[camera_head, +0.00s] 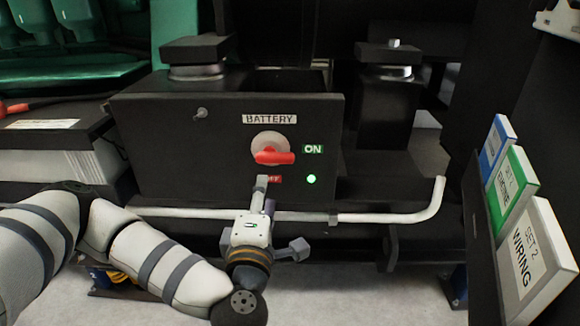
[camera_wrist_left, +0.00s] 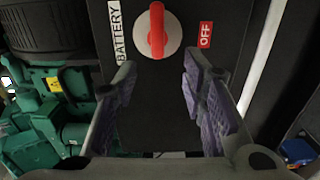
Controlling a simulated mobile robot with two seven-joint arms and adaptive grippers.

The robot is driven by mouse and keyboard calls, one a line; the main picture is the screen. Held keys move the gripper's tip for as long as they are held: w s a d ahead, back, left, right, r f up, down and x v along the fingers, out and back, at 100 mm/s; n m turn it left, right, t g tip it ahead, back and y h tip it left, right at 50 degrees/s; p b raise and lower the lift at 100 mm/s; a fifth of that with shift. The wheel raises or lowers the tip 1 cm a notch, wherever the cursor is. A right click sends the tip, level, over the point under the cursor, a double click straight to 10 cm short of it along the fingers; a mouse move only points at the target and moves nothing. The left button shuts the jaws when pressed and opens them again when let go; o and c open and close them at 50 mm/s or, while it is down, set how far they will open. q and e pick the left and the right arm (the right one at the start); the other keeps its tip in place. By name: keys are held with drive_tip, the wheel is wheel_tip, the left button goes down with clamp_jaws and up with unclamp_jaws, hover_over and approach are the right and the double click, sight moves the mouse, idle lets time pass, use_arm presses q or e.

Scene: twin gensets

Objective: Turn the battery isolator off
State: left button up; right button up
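The battery isolator (camera_head: 268,142) is a round pale dial with a red handle (camera_head: 274,157) on the front of a black box (camera_head: 160,150). The handle lies level, pointing right to the green ON label (camera_head: 313,149). The red OFF label (camera_head: 275,180) below is partly hidden by my left gripper (camera_head: 265,194). In the left wrist view the red handle (camera_wrist_left: 157,32) stands upright in the picture, beyond the fingertips of my open, empty left gripper (camera_wrist_left: 155,75). The fingers are apart from the handle. My right gripper is not in view.
A green lamp (camera_head: 311,179) is lit on the box. A white pipe (camera_head: 390,216) runs across below and bends up at right. Binders, including WIRING (camera_head: 528,262), stand at the right. Green machinery (camera_head: 70,75) is at back left.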

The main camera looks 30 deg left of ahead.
sight(268, 161)
use_arm(q)
drive_tip(key=b+x, duration=0.2)
drive_tip(key=x, duration=1)
drive_tip(key=shift+a+r, duration=0.1)
drive_tip(key=shift+r, duration=0.1)
clamp_jaws()
